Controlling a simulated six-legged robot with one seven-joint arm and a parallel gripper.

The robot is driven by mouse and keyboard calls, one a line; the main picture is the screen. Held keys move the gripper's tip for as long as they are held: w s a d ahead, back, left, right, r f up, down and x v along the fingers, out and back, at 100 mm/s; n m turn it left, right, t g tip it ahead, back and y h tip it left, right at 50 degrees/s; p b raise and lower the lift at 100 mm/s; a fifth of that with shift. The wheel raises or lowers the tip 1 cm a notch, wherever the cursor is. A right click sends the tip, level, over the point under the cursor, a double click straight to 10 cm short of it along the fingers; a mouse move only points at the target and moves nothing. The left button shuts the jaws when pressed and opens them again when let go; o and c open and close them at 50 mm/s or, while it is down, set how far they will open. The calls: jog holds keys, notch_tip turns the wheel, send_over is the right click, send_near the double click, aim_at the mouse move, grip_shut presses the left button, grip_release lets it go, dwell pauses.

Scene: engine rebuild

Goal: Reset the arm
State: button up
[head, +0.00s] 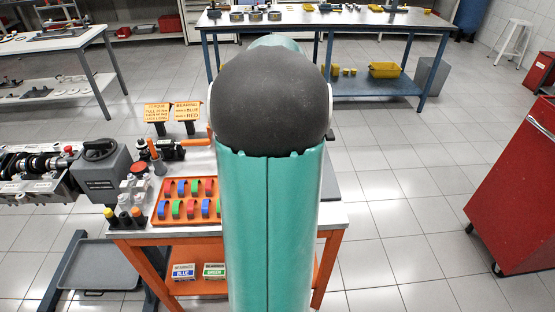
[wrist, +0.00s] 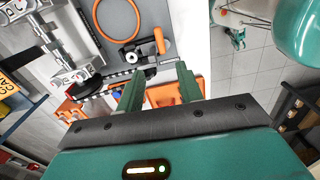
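My gripper (wrist: 158,84) shows in the wrist view with its two green fingers apart and nothing between them. Beyond the fingertips are the light top of a workbench and an orange part below. In the head view my own teal arm with its dark rounded joint fills the middle and hides my gripper. The orange workbench (head: 335,217) stands partly behind the arm. An orange tray (head: 168,219) on it holds red, green and blue bearing shells.
A red cabinet (head: 512,190) stands at right, with open tiled floor between. A blue table (head: 420,22) is behind. The wrist view shows a grey mat with an orange ring (wrist: 115,20) and metal engine parts (wrist: 66,65).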

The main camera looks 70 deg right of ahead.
jog(key=shift+r, duration=0.4)
jog(key=shift+w, duration=0.1)
jog(key=w+a+r+m+t+h, duration=0.15)
jog(key=w+a, duration=0.25)
jog(key=a, duration=0.4)
jog(key=w+a+r, duration=0.3)
jog(key=w+a, duration=0.1)
jog(key=a, duration=0.3)
jog(key=w+a+r+m+t, duration=0.1)
jog(key=w+a+r, duration=0.1)
jog(key=w+a, duration=0.45)
jog(key=s+a+m+t, duration=0.1)
jog(key=s+a, duration=0.2)
jog(key=a, duration=0.9)
jog(key=s+a+m+t+y, duration=0.1)
jog(key=s+a+t, duration=0.1)
jog(key=a, duration=1)
jog(key=shift+s+r, duration=0.35)
jog(key=shift+s, duration=0.2)
jog(key=shift+m+y, duration=0.25)
